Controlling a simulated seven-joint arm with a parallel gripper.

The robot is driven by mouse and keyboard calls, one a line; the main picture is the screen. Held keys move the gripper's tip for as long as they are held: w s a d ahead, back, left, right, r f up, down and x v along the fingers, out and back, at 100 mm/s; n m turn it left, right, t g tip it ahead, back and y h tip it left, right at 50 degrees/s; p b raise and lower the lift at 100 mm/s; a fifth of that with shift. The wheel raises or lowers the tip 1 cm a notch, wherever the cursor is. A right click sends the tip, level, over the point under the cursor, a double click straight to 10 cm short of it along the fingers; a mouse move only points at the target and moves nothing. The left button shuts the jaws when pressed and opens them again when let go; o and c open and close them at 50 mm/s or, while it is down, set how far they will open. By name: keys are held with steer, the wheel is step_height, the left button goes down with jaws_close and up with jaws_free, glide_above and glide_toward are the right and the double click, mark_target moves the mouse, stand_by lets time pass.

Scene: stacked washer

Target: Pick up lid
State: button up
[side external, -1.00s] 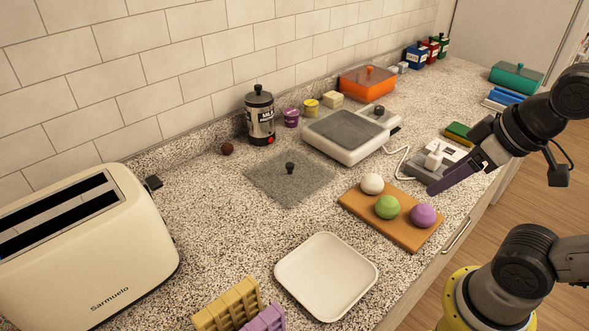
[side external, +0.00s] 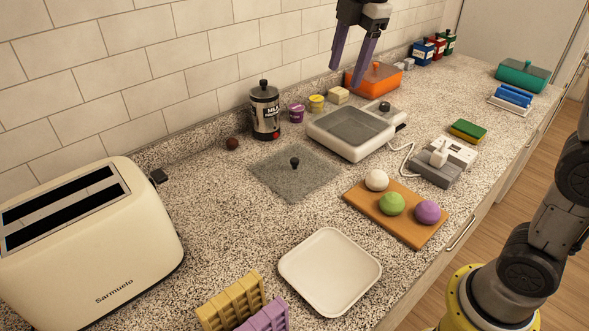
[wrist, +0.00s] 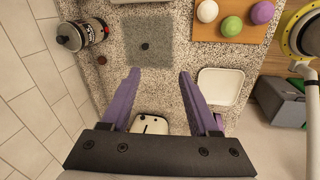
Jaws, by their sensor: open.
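A flat, square, see-through grey lid (side external: 280,178) with a black knob (side external: 295,162) lies on the speckled counter. It also shows in the wrist view (wrist: 160,55), beyond my fingertips. My gripper (side external: 347,76) hangs high at the top of the side view, apart from the counter, its purple fingers pointing down. In the wrist view my gripper (wrist: 159,72) has its fingers spread wide with nothing between them.
Near the lid are a milk canister (side external: 265,112), a dark red ball (side external: 232,143), a white appliance (side external: 345,147), a wooden board (side external: 412,230) with coloured balls, and a white square tray (side external: 330,272). A cream toaster (side external: 110,255) stands at left. Counter around the lid is mostly clear.

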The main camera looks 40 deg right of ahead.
steer(key=w+a+f+n+g, duration=0.1)
steer(key=w+f, duration=0.3)
steer(key=w, duration=0.2)
steer(key=g, duration=0.1)
glide_above(295, 160)
steer(key=f, duration=1.5)
steer(key=shift+d, duration=0.3)
steer(key=shift+w+a+f, duration=0.1)
steer(key=shift+a+f, duration=0.05)
steer(key=shift+f, duration=1.35)
steer(key=shift+a+f, duration=0.1)
steer(key=shift+f, duration=1.35)
jaws_close()
